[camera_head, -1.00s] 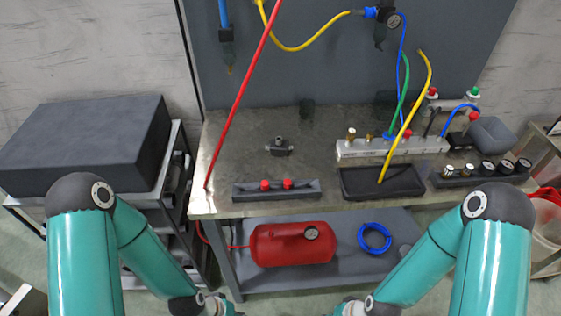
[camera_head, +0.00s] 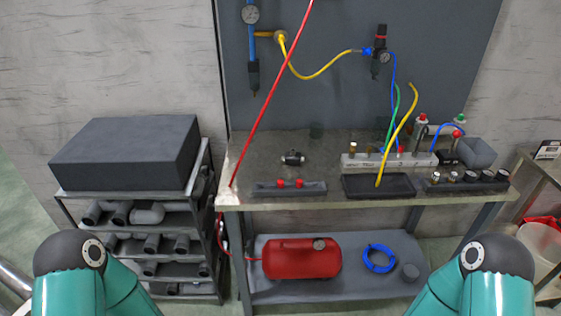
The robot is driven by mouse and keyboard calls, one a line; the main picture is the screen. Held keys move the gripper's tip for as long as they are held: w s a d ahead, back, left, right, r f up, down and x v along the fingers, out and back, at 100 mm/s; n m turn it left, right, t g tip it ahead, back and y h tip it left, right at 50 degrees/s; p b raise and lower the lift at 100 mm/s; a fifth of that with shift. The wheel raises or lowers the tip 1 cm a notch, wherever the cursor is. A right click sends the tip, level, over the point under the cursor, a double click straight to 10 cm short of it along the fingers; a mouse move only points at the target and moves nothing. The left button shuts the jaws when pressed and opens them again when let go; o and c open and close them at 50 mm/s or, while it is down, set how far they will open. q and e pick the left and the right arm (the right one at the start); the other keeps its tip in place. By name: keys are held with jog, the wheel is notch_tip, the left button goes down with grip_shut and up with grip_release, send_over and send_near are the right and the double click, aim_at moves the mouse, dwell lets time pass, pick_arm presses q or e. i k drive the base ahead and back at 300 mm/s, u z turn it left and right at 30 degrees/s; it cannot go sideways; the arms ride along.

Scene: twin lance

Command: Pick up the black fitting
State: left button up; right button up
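A small black fitting (camera_head: 293,158) lies on the bare left part of the metal workbench top (camera_head: 330,148), behind a dark rack holding two red pieces. It looks like a tee shape, with nothing touching it. My two teal arms come in at the lower left and lower right corners, well short of the bench. Both grippers are below the frame, so their state is hidden.
The dark rack (camera_head: 262,189) sits at the bench's front edge. A black tray (camera_head: 352,188) and silver manifold (camera_head: 365,160) stand to the right. A red hose (camera_head: 268,98) slants down to the bench's left end. A red tank (camera_head: 290,262) is on the lower shelf.

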aim_at(292, 157)
jog(key=u, duration=0.55)
jog(key=i, duration=0.4)
jog(key=u, duration=0.2)
